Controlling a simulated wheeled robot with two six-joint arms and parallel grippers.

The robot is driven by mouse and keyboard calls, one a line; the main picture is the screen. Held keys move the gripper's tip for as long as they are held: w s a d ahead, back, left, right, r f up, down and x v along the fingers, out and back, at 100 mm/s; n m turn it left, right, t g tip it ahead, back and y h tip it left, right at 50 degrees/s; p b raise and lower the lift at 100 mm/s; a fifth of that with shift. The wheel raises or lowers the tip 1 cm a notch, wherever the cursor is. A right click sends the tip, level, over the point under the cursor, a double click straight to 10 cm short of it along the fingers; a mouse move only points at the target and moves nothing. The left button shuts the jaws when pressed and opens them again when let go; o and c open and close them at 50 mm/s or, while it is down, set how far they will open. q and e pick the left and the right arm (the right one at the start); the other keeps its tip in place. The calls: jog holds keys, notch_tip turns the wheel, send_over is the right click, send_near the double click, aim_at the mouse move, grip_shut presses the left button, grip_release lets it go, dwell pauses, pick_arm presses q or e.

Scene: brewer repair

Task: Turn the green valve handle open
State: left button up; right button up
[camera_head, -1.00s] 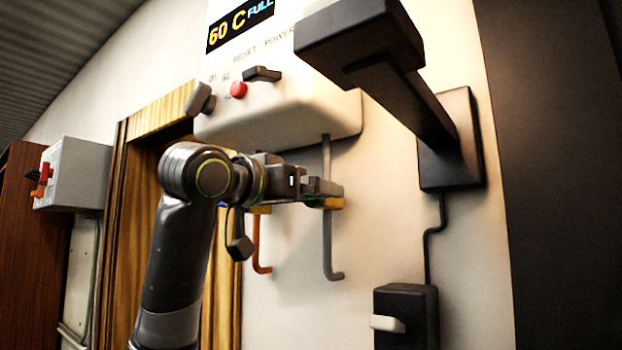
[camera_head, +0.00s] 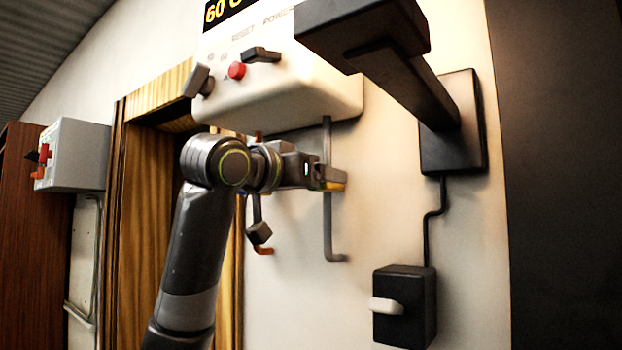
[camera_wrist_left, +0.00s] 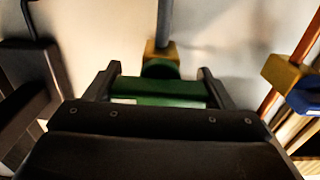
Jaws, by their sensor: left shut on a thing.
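The green valve handle (camera_wrist_left: 160,88) shows as a bar across the middle of the left wrist view, between the fingers of my left gripper (camera_wrist_left: 158,84). Its green hub (camera_wrist_left: 160,68) sits on a brass valve body (camera_wrist_left: 158,50) on a grey pipe (camera_wrist_left: 165,22). In the head view my left gripper (camera_head: 328,172) is at this grey pipe (camera_head: 327,225), below the white brewer. It is shut on the handle. The brass body (camera_head: 336,187) shows just beyond the fingers; the handle is mostly hidden there. My right gripper is not in view.
The white brewer (camera_head: 290,98) hangs above my gripper, with a red button (camera_head: 236,71). A copper pipe with a blue-handled valve (camera_wrist_left: 305,98) is close by. A black bracket (camera_head: 365,30) juts out at right, above a black switch box (camera_head: 405,300).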

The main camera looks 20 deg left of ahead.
pick_arm(q)
jog(key=shift+f+n+b, duration=0.15)
jog(key=shift+n+b, duration=1.1)
jog(key=shift+n, duration=0.25)
jog(key=n+b, duration=0.4)
jog(key=n, duration=0.1)
jog(key=n+b, duration=0.3)
jog(key=n, duration=0.2)
jog(key=shift+n, duration=0.4)
jog(key=shift+n+b, duration=1.25)
jog(key=shift+n, duration=0.75)
jog(key=o, duration=1)
